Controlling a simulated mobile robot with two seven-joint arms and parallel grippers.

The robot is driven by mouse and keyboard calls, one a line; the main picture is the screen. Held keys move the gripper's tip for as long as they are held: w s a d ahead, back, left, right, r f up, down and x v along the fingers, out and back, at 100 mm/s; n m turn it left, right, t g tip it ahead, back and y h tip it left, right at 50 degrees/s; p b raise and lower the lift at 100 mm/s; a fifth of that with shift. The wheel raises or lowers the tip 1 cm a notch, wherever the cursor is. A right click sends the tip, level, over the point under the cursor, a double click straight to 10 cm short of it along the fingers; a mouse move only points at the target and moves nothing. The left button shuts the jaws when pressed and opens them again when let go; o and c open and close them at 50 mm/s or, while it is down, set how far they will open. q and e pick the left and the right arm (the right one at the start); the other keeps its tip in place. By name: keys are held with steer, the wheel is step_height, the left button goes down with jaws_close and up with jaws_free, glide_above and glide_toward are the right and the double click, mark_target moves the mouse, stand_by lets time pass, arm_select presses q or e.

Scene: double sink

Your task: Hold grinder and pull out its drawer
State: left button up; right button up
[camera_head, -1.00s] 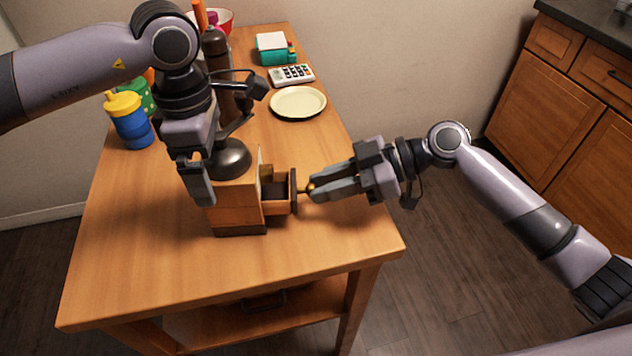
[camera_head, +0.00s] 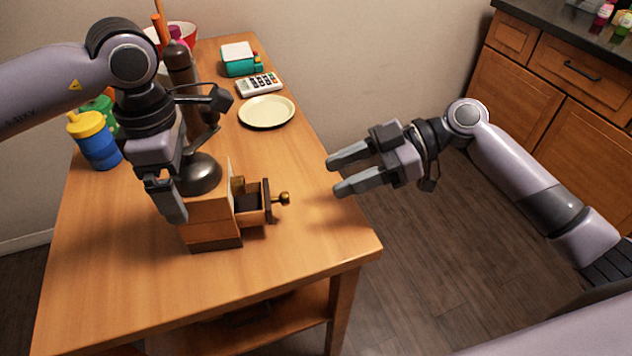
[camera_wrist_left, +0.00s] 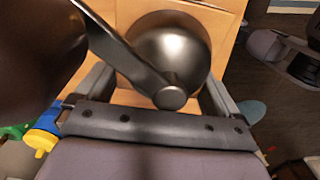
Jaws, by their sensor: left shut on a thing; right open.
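The grinder (camera_head: 205,217) is a wooden box with a dark metal dome and crank on top, upright on the table. Its small drawer (camera_head: 250,205) is pulled out to the right, with a brass knob (camera_head: 282,199) on its dark front. My left gripper (camera_head: 172,207) is shut on the grinder's wooden body, reaching down from above. In the left wrist view, its fingers lie on either side of the dome (camera_wrist_left: 168,55). My right gripper (camera_head: 340,173) is open and empty, to the right of the knob and apart from it.
A pale plate (camera_head: 266,111), a calculator (camera_head: 259,84) and a teal note holder (camera_head: 240,60) lie behind on the wooden table (camera_head: 120,270). A blue cup with a yellow lid (camera_head: 95,140) stands at the left. The table front is clear.

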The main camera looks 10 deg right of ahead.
arm_select(q)
steer(key=shift+r, duration=0.1)
arm_select(e)
steer(key=v, duration=0.4)
arm_select(q)
steer(key=o, duration=0.7)
steer(key=shift+r, duration=0.1)
